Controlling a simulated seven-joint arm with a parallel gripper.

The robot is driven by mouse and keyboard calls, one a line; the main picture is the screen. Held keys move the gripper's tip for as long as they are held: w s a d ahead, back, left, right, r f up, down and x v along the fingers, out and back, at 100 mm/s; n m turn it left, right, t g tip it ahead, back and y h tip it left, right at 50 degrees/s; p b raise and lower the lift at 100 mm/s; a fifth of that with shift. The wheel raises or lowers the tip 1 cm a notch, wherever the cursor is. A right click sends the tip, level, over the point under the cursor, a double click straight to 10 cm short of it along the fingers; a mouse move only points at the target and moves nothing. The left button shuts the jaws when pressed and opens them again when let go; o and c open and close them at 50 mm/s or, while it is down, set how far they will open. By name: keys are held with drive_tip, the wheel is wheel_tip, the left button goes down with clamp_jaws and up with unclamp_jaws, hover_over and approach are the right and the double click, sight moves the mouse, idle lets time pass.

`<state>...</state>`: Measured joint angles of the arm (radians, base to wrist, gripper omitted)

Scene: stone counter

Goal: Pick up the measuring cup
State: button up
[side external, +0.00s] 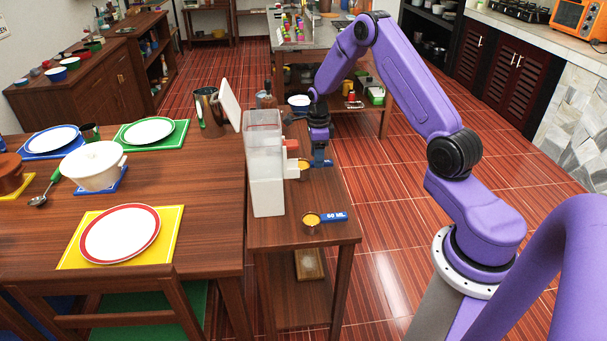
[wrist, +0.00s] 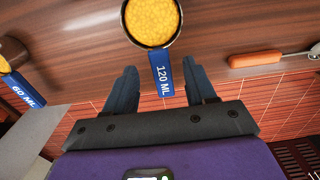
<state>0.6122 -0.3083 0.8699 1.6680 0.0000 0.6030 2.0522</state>
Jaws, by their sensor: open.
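Two measuring cups with yellow contents and blue handles stand on the narrow wooden side table. The 120 ML cup (wrist: 152,22) is at the top of the wrist view, its labelled handle (wrist: 163,74) pointing towards my gripper (wrist: 160,68). My gripper is open, with one finger on each side of the handle's end; contact is not visible. In the side view my gripper (side external: 319,152) points down at this cup (side external: 305,168), partly covering it. The 60 ML cup (side external: 311,221) stands nearer the front; it also shows in the wrist view (wrist: 12,55).
A tall clear dispenser (side external: 264,185) with a red tap stands close left of the cups. An orange-handled tool (wrist: 268,60) lies right of the 120 ML cup in the wrist view. A metal pitcher (side external: 211,115) stands farther back. Open floor (side external: 400,190) lies right of the side table.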

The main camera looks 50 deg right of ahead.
sight(311, 169)
drive_tip(key=shift+f, duration=1.95)
drive_tip(key=shift+c, duration=0.3)
clamp_jaws()
drive_tip(key=shift+r, duration=0.1)
